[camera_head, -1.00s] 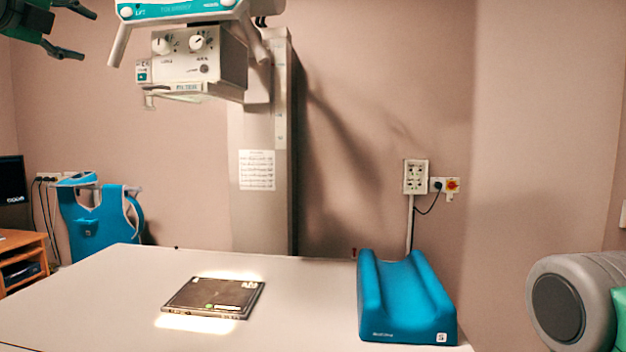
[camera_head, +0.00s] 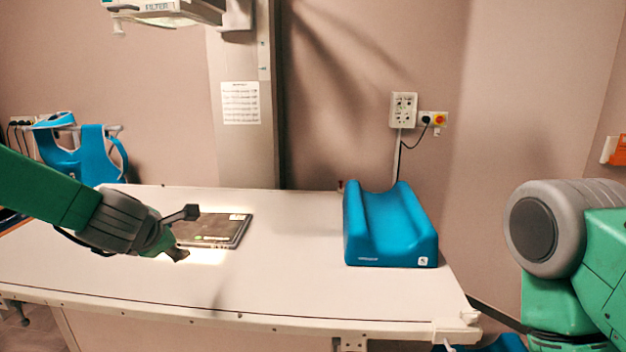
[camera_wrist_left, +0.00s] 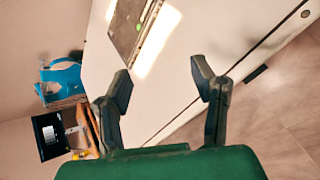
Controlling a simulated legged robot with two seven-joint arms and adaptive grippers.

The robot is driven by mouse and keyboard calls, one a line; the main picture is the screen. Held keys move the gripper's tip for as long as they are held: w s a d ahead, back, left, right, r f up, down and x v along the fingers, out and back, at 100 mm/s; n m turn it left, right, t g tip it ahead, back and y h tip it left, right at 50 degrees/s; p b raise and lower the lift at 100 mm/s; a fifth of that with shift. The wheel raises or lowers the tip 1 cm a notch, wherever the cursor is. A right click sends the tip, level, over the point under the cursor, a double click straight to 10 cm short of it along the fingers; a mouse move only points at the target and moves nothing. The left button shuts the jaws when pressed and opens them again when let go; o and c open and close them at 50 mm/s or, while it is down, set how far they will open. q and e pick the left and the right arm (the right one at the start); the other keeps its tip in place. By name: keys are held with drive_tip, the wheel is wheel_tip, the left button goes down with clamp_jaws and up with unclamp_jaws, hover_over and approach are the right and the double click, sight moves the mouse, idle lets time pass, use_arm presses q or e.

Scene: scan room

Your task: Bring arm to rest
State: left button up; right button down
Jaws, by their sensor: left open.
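My left arm comes in from the left in the head view. Its gripper (camera_head: 184,235) is open, with nothing between its fingers, and appears above the table in front of the dark flat panel (camera_head: 215,230). In the left wrist view the gripper's two fingers (camera_wrist_left: 165,85) are spread apart, and the panel (camera_wrist_left: 128,28) lies beyond them on the table. In the head view the left arm hides part of the panel's left side. My right arm shows only partly at the right edge, and its gripper is out of view.
The white table (camera_head: 290,290) has free room in front of the panel. A blue grooved cushion (camera_head: 388,228) lies on its right part. An X-ray head (camera_head: 165,10) hangs above on a column (camera_head: 240,150). A blue apron (camera_head: 92,158) hangs behind left.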

use_arm(q)
drive_tip(key=s+d+f+m+g, duration=0.1)
drive_tip(key=s+f+m+g, duration=0.1)
drive_tip(key=s+f+m, duration=0.7)
drive_tip(key=s+d+f+m+g, duration=0.15)
drive_tip(key=s+f+m, duration=0.4)
drive_tip(key=f, duration=0.85)
drive_tip(key=s+a+f+m+g, duration=0.1)
drive_tip(key=s+f+m+g, duration=0.2)
drive_tip(key=s, duration=1.1)
drive_tip(key=s+a+f+m+g+b, duration=0.1)
drive_tip(key=s+f+m+g, duration=0.2)
drive_tip(key=s+f+m, duration=0.4)
drive_tip(key=s+m, duration=0.2)
drive_tip(key=s, duration=0.5)
drive_tip(key=shift+a+f+h, duration=0.2)
drive_tip(key=shift+f+h, duration=0.1)
drive_tip(key=shift+h, duration=0.1)
drive_tip(key=shift+w, duration=0.2)
